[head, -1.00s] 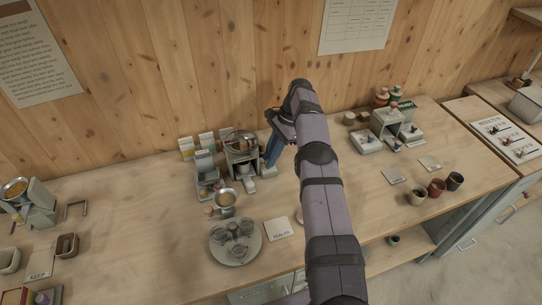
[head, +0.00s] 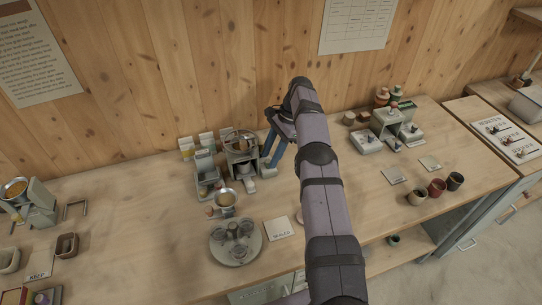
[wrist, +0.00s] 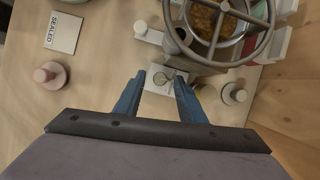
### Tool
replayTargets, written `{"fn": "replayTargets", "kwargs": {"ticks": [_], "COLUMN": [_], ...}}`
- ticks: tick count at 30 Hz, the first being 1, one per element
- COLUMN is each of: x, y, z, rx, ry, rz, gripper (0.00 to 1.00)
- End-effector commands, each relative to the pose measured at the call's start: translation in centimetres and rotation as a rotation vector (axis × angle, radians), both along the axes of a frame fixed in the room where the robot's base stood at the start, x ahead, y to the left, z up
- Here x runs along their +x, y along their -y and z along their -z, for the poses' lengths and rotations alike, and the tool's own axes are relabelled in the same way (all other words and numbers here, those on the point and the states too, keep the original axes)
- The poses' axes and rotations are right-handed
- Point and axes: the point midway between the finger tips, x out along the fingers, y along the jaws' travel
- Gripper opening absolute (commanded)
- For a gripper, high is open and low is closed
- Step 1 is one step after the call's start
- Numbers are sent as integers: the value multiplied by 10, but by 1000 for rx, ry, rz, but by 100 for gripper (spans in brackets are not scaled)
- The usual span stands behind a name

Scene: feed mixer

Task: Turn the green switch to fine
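My gripper (wrist: 161,77) is open in the wrist view, its two blue fingers apart. Between and just past the fingertips is a small pale block (wrist: 158,84) with a rounded part on it, at the foot of the mixer. I cannot make out a green colour or a setting on it. The mixer (wrist: 205,50) has a dark handwheel over a bowl of orange-brown feed. In the head view my gripper (head: 270,157) points down just right of the mixer (head: 241,153). A pale block (head: 267,173) shows below the fingers. Whether the fingers touch it is unclear.
A pink knobbed piece (wrist: 50,75) and a grey round piece (wrist: 235,93) flank the fingers in the wrist view. A SEALED card (head: 280,229) and a round tray (head: 250,247) lie in front. Another grey station (head: 391,125) stands right. The table between is mostly clear.

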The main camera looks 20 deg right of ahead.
Motion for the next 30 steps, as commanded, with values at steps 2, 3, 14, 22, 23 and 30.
{"fn": "replayTargets", "kwargs": {"ticks": [2,3,14,22,23,30], "x": [1,1,0,0,0,0], "y": [0,0,0,0,0,0], "z": [-7,-12,-70,-90,-92,-94], "rx": [-1,-1,-1,-1,-1,-1], "ry": [4,4,1,0,0,0], "rz": [1,1,0,0,0,0], "gripper": [37,37,37,37,37,37]}}
